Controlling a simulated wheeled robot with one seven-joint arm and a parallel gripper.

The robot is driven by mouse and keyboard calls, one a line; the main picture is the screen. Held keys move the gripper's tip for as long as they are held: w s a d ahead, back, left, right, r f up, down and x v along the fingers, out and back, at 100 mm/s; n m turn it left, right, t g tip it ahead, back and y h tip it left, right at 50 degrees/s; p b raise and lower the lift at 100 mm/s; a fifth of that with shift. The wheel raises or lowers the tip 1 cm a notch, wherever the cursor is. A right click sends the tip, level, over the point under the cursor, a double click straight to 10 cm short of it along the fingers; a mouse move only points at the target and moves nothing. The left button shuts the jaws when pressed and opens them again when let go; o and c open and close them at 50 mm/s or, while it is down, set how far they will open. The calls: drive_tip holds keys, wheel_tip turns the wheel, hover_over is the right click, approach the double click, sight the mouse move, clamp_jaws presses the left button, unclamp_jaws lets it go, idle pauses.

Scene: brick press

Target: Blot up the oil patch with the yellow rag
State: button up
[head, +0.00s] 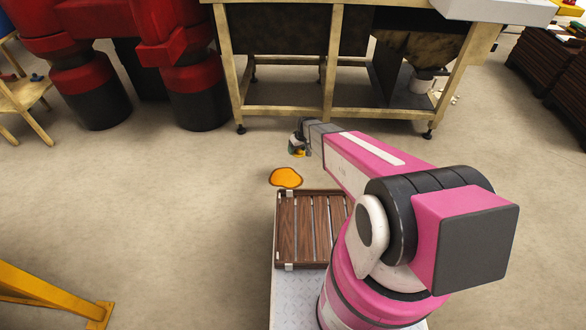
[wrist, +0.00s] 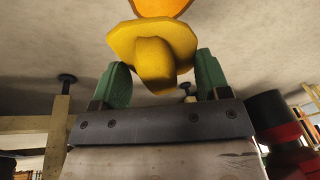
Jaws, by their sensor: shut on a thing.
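The oil patch (head: 286,177) is a flat orange blot with a darker rim on the floor, just beyond the slatted wooden tray. Part of it also shows at the top edge of the wrist view (wrist: 160,7). My gripper (head: 297,150) is a little beyond the patch in the head view, with a small bit of yellow at its tip. In the wrist view its green fingers (wrist: 163,82) are shut on the yellow rag (wrist: 152,45), which is bunched between them and spreads out past the tips. The rag appears apart from the patch, but the exact gap is hard to tell.
The slatted wooden tray (head: 281,228) sits on my base, nearest the patch. A wooden-framed bench (head: 285,112) stands behind, red and black machinery (head: 195,85) at the back left. A yellow metal frame (head: 45,290) is at the front left. The floor left of the patch is clear.

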drive_tip(key=shift+n+g, duration=0.3)
drive_tip(key=shift+n, duration=0.1)
drive_tip(key=shift+s+d+f+x, duration=0.1)
drive_tip(key=shift+s+d+x, duration=0.35)
drive_tip(key=shift+x, duration=2.75)
drive_tip(key=shift+s+d+f+x, duration=0.1)
drive_tip(key=shift+s+d+x, duration=0.4)
drive_tip(key=shift+x, duration=2.75)
drive_tip(key=shift+s+d+f+x, duration=0.15)
drive_tip(key=shift+s+x, duration=0.45)
drive_tip(key=shift+x, duration=2.6)
drive_tip(key=shift+r, duration=0.1)
